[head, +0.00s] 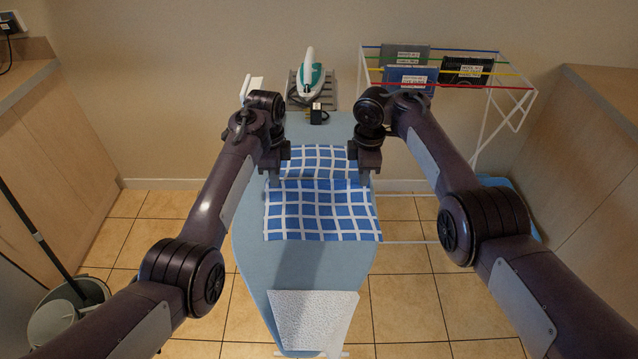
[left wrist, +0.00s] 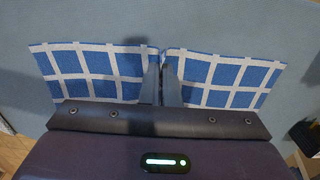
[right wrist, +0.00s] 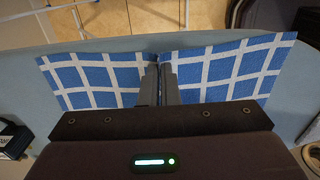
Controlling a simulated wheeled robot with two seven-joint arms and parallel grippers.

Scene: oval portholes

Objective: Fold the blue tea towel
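The blue tea towel (head: 320,215) with white grid lines lies on the light blue ironing board (head: 300,265). Its near part is flat. Its far part shows as a separate raised-looking band between my grippers, with a crease line below it. My left gripper (head: 272,178) is at the left end of this band and my right gripper (head: 364,178) at the right end. In the left wrist view the towel (left wrist: 110,72) is pinched between the nearly closed fingers. The right wrist view shows the same pinch on the towel (right wrist: 215,70). The exact fingertips are partly hidden.
An iron (head: 312,82) stands at the board's far end with a black plug (head: 317,114) near it. A white textured cloth (head: 312,315) lies at the near end. A drying rack (head: 485,120) with dark labelled items is at the far right. A bucket (head: 62,310) stands at left.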

